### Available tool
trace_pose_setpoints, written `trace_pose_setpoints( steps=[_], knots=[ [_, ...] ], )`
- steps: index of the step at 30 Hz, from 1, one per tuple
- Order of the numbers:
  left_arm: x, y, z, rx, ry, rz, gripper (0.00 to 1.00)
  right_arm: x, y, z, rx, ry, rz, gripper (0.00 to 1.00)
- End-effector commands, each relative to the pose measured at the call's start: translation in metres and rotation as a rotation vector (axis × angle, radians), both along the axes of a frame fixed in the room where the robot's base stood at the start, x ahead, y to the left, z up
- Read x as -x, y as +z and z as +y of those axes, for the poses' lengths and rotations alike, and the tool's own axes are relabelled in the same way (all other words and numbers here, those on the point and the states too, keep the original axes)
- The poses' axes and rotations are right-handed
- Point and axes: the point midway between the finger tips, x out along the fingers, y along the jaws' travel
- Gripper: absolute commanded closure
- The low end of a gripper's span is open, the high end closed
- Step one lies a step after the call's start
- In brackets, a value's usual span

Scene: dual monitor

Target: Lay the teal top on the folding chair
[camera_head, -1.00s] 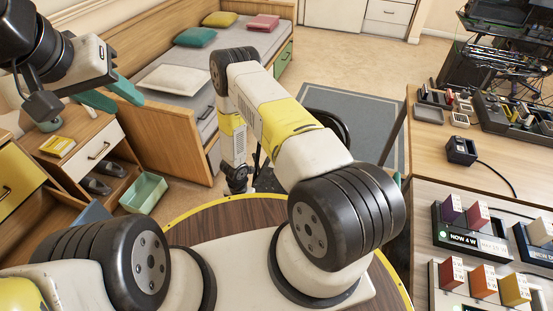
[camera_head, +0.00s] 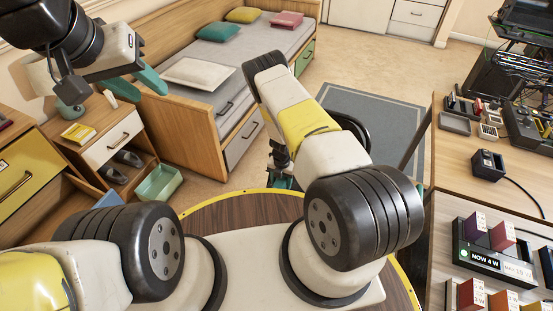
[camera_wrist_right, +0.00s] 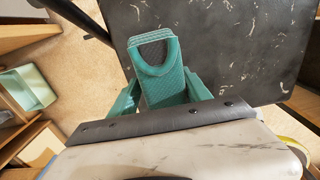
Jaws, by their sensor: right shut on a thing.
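The teal top (camera_wrist_right: 165,82) is a small folded piece of ribbed teal cloth with a dark neck opening. My right gripper (camera_wrist_right: 162,97) is shut on it, with a teal finger on each side. In the right wrist view the top shows over the scuffed black seat of the folding chair (camera_wrist_right: 225,45); I cannot tell whether it touches. In the head view my right arm hides most of the chair, and its black frame (camera_head: 350,127) shows behind the arm. My left gripper (camera_head: 150,80) is at the upper left, empty, fingers apart, far from the chair.
A bed (camera_head: 205,100) with cushions stands behind. A nightstand (camera_head: 105,140) and an open green bin (camera_head: 158,183) are at the left. A desk (camera_head: 460,160) with devices stands at the right. A grey rug (camera_head: 375,108) covers the floor behind the chair.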

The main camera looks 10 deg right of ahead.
Motion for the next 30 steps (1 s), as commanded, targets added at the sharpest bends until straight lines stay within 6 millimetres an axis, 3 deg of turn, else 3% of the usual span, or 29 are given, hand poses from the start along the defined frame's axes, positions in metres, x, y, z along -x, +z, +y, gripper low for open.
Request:
trace_pose_setpoints(
  steps=[2, 8, 20, 21, 24, 30],
  knots=[
    [0.0, 0.0, 0.0, 0.0, 0.0, 0.0, 0.64, -0.005, -0.005, -0.01, 0.002, -0.002, 0.001, 1.0],
    [0.0, 0.0, 0.0, 0.0, 0.0, 0.0, 0.64, -0.005, -0.033, -0.007, 0.001, 0.0, -0.001, 1.0],
    [0.0, 0.0, 0.0, 0.0, 0.0, 0.0, 0.64, -0.004, -0.038, -0.007, 0.001, -0.001, -0.001, 1.0],
    [0.0, 0.0, 0.0, 0.0, 0.0, 0.0, 0.64, -0.005, -0.038, -0.007, 0.001, -0.001, -0.001, 0.38],
    [0.0, 0.0, 0.0, 0.0, 0.0, 0.0, 0.64, -0.005, -0.038, -0.007, 0.001, -0.001, -0.001, 0.22],
    [0.0, 0.0, 0.0, 0.0, 0.0, 0.0, 0.64, -0.005, -0.038, -0.007, 0.001, -0.001, -0.001, 0.22]
  ],
)
